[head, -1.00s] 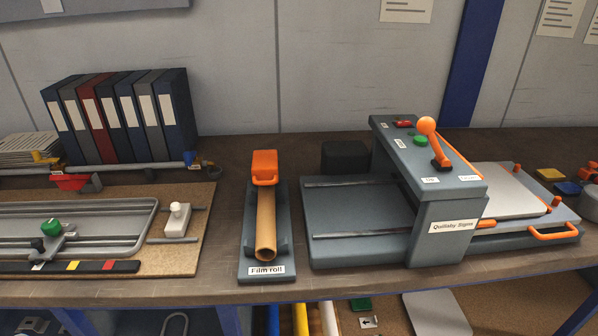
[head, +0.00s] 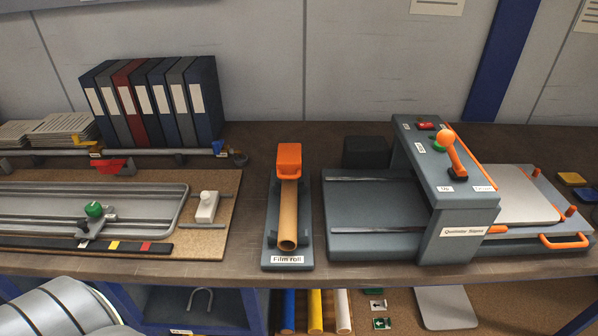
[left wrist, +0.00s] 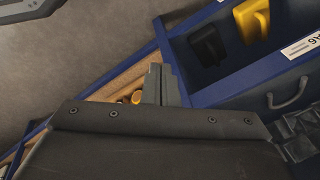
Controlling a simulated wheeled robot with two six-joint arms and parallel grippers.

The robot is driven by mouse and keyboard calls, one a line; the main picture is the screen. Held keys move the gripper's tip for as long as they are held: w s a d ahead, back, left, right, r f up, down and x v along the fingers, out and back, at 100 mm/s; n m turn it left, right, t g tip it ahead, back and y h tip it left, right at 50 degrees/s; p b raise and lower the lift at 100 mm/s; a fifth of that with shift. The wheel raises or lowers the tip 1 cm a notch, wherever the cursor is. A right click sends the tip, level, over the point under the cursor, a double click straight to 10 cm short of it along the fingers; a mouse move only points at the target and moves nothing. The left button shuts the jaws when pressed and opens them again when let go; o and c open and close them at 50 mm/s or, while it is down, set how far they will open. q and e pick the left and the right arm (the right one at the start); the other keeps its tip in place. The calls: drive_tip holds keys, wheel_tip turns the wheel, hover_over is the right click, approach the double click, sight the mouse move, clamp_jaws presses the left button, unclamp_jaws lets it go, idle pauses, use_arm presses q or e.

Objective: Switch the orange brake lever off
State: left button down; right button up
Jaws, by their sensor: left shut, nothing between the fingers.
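The orange lever (head: 454,156) with a ball knob stands on top of the grey-blue press housing (head: 425,168) at the right of the head view. Its knob leans toward the back left. Two small white labels sit in front of its base, too small to read surely. My left gripper (left wrist: 160,84) shows in the left wrist view as grey fingers closed together, empty, over the floor and blue shelving, far from the lever. Neither gripper shows in the head view.
Red and green buttons sit behind the lever. A film roll holder (head: 287,220) stands left of the press, and a cutting board (head: 236,190) farther left. Binders (head: 155,105) stand at the back. A blue cabinet (left wrist: 215,75) is close to my left gripper.

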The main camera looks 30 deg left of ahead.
use_arm(q)
drive_tip(key=w+r+m+t+y+p, duration=0.1)
drive_tip(key=w+r+p, duration=0.25)
drive_tip(key=r, duration=0.95)
drive_tip(key=w+a+r+m+t+p, duration=0.1)
drive_tip(key=w+r+p, duration=0.25)
drive_tip(key=r, duration=0.95)
drive_tip(key=w+r+m+t+y+p, duration=0.1)
drive_tip(key=w+r+m+p, duration=0.3)
drive_tip(key=r, duration=0.9)
drive_tip(key=w+r+m+t+y, duration=0.1)
drive_tip(key=w+m+t, duration=0.1)
drive_tip(key=w+m, duration=0.4)
drive_tip(key=w+r+m+t+y+p, duration=0.1)
drive_tip(key=w+r+m+t, duration=0.1)
drive_tip(key=w+m, duration=0.5)
drive_tip(key=w+r+m+t+y, duration=0.1)
drive_tip(key=w+r+m+t, duration=0.1)
drive_tip(key=w+m, duration=0.4)
drive_tip(key=shift+w+r+m+p, duration=0.15)
drive_tip(key=shift+w, duration=0.65)
drive_tip(key=shift+w+r+m+p, duration=0.1)
drive_tip(key=shift+w+m+p, duration=0.05)
drive_tip(key=shift+w, duration=0.65)
drive_tip(key=shift+w+d+r+m+t, duration=0.1)
drive_tip(key=shift+w+d+m+t, duration=0.05)
drive_tip(key=shift+w+m+t, duration=0.2)
